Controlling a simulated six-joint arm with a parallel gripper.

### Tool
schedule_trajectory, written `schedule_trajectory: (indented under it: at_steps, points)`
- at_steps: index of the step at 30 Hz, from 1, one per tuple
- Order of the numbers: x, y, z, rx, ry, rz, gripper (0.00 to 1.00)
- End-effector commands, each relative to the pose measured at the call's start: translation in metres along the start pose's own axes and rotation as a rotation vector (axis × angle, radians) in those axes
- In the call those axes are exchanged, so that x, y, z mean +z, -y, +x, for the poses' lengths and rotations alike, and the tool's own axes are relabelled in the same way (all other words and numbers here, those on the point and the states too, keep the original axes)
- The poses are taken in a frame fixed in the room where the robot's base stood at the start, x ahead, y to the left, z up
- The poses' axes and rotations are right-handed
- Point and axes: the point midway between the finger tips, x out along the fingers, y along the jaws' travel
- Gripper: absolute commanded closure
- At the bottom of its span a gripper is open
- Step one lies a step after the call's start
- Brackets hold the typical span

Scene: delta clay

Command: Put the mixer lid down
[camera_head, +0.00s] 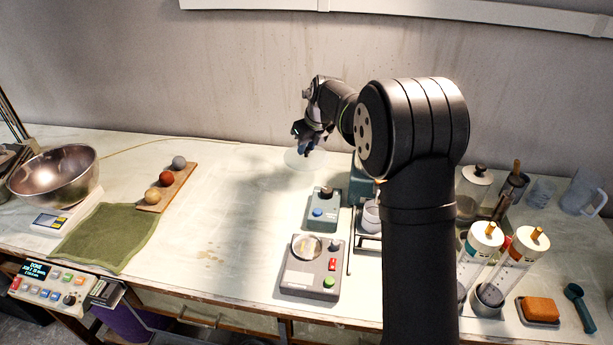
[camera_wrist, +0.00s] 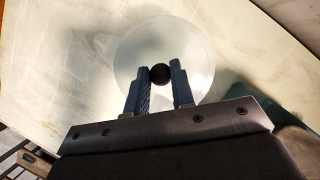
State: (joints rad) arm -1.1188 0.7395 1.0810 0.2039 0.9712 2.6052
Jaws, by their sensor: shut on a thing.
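The mixer lid (camera_wrist: 197,50) is a clear round disc with a black ball knob (camera_wrist: 160,73). My gripper (camera_wrist: 160,78) is shut on the knob, with one blue finger on each side of it. In the head view the lid (camera_head: 304,160) shows as a faint pale disc under my gripper (camera_head: 305,140), over the back middle of the table. I cannot tell whether the lid touches the table or hangs just above it. My arm hides part of the area to the right.
A blue-grey device (camera_head: 323,212) and a grey device with a round dish (camera_head: 312,268) stand in front. A wooden board (camera_head: 176,188) with three balls and a green cloth (camera_head: 105,236) lie to the left. Table (camera_head: 235,200) between board and devices is clear.

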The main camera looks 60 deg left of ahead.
Motion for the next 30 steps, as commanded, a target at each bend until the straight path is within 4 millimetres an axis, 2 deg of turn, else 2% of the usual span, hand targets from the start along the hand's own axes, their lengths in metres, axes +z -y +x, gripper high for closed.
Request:
schedule_trajectory:
  at_steps: [3, 11, 18, 29, 30]
  points:
    - [-0.009, 0.000, 0.021, 0.001, -0.003, 0.001, 1.00]
    - [-0.018, 0.000, 0.042, 0.002, -0.004, 0.000, 1.00]
    - [-0.032, 0.000, 0.076, 0.002, -0.003, -0.001, 1.00]
    - [-0.034, 0.000, 0.080, 0.001, -0.001, -0.001, 1.00]
    - [-0.034, 0.000, 0.081, 0.001, -0.001, -0.001, 0.76]
